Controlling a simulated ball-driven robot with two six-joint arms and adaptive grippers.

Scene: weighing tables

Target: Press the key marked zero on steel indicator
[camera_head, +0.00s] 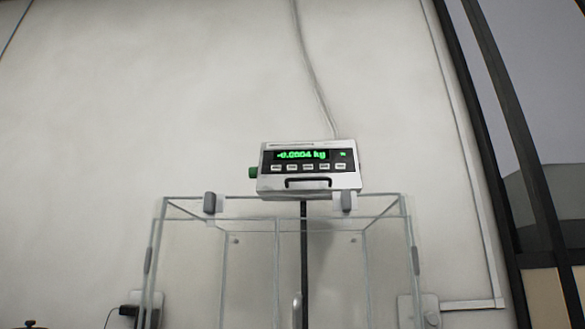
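The steel indicator (308,182) is a pale metal box on a dark post, near the middle of the camera_head view. Its green display (302,155) appears to read -0.0004 kg. A row of several small light keys (308,168) runs below the display; their markings are too small to read, so I cannot tell which is zero. A dark handle (308,184) is on the lower front and a green knob (253,172) is on the left side. Neither of my grippers is in view, and nothing touches the indicator.
A clear glass enclosure (250,222) with grey corner fittings stands below the indicator, around its post. A cable (318,80) runs up the pale wall (150,100). Wall sockets sit low on both sides. A dark-framed window (525,130) is at right.

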